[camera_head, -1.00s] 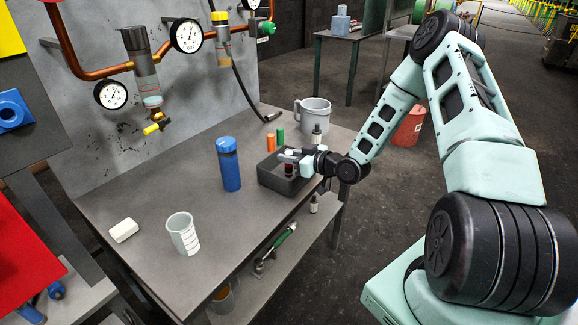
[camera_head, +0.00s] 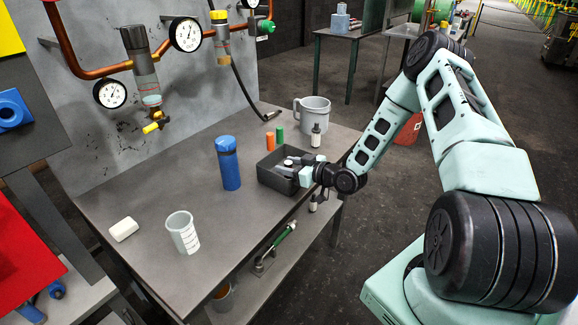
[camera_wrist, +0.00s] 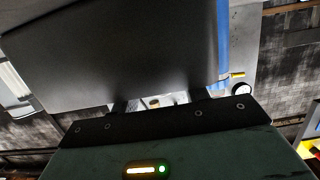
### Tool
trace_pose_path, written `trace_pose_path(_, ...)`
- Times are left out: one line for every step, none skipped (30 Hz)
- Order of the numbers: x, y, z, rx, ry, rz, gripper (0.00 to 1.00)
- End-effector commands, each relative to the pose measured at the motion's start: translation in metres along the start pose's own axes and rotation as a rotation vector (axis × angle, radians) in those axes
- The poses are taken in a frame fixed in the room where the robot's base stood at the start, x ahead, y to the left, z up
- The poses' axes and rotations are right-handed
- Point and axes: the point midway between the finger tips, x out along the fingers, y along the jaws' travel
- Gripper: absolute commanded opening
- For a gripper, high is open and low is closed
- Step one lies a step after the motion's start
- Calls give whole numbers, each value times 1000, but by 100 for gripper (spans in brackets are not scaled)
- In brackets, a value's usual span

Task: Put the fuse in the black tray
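The black tray (camera_head: 277,184) stands on the grey workbench, right of the blue bottle. My gripper (camera_head: 288,166) reaches in from the right, with its fingertips over the tray's inside. In the wrist view my gripper (camera_wrist: 160,102) shows two dark fingers set apart, with a light patch and a small tan spot between them. A large dark surface fills much of that view above the fingers. I cannot make out the fuse for certain; the fingers and tray wall hide part of the tray's inside.
The blue bottle (camera_head: 228,163) stands left of the tray. Orange (camera_head: 270,141) and green (camera_head: 280,133) cylinders, a grey mug (camera_head: 314,113) and a small dropper bottle (camera_head: 316,136) stand behind it. A beaker (camera_head: 183,232) and white block (camera_head: 123,230) are at the front left.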

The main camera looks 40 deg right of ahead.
Motion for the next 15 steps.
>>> trace_pose_path(0, 0, 0, 0, 0, 0, 45)
trace_pose_path(0, 0, -1, 0, 0, 0, 45)
trace_pose_path(0, 0, -2, 0, 0, 0, 45)
trace_pose_path(-1, 0, -4, 0, 0, 0, 45)
trace_pose_path(-2, 0, -5, 0, 0, 0, 45)
trace_pose_path(-7, 1, -2, 0, -1, 1, 45)
trace_pose_path(-11, 1, -2, -1, -1, 2, 45)
trace_pose_path(-16, 1, -1, 0, -1, 2, 45)
trace_pose_path(-23, 1, -1, 0, -2, 2, 45)
trace_pose_path(-29, 1, -1, 0, -2, 3, 45)
trace_pose_path(-36, 1, -1, 0, -1, 3, 45)
trace_pose_path(-45, 1, 0, 0, -2, 3, 45)
trace_pose_path(-52, 1, -1, 0, -2, 4, 45)
trace_pose_path(-58, 1, 0, 0, -2, 3, 45)
trace_pose_path(-67, 1, -1, 0, -1, 3, 45)
